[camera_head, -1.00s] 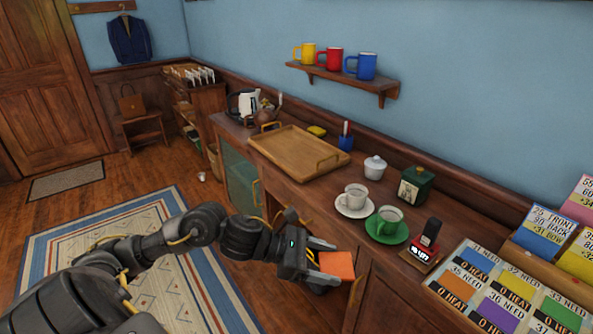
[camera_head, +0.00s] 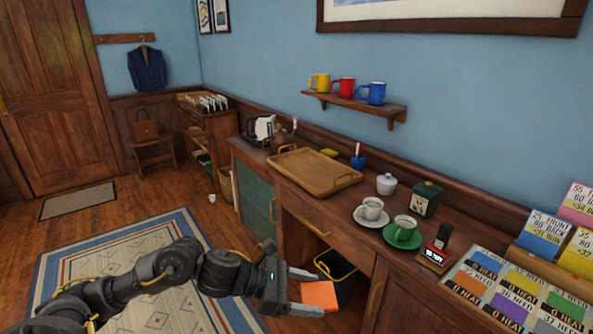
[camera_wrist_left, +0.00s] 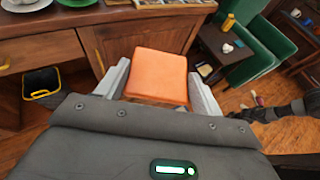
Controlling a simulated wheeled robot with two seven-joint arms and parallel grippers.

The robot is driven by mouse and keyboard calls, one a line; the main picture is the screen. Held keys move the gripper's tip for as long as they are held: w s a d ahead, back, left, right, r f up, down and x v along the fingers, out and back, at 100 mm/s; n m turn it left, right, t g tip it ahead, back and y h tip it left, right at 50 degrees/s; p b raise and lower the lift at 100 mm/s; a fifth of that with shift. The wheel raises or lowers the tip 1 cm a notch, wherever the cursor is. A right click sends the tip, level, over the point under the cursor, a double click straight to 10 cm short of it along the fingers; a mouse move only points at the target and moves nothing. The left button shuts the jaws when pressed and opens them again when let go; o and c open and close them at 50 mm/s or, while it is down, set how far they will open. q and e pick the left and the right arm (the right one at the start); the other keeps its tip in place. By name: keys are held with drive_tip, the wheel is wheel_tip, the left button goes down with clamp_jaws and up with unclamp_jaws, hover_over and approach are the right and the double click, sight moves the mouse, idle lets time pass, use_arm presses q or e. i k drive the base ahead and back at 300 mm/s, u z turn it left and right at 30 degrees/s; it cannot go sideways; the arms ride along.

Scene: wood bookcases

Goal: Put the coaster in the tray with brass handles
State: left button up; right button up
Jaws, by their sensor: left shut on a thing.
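The coaster is a flat orange square (camera_head: 320,295) held in my left gripper (camera_head: 305,292), in front of the sideboard and below its top. In the left wrist view the coaster (camera_wrist_left: 158,76) sits between the two grey fingers, which are shut on it. The tray with brass handles (camera_head: 308,172) is a wooden rectangle on the sideboard top, farther back and above my left gripper in the head view. The visible part of the tray is empty. My right gripper is not in the head view; a dark arm part shows at the right of the left wrist view.
A black bin (camera_head: 336,268) is below.

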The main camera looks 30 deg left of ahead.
sight(329, 178)
drive_tip(key=u, duration=0.65)
drive_tip(key=i, duration=0.65)
drive_tip(key=u, duration=0.7)
drive_tip(key=i, duration=0.75)
drive_tip(key=z, duration=0.7)
drive_tip(key=i, duration=0.75)
drive_tip(key=z, duration=0.7)
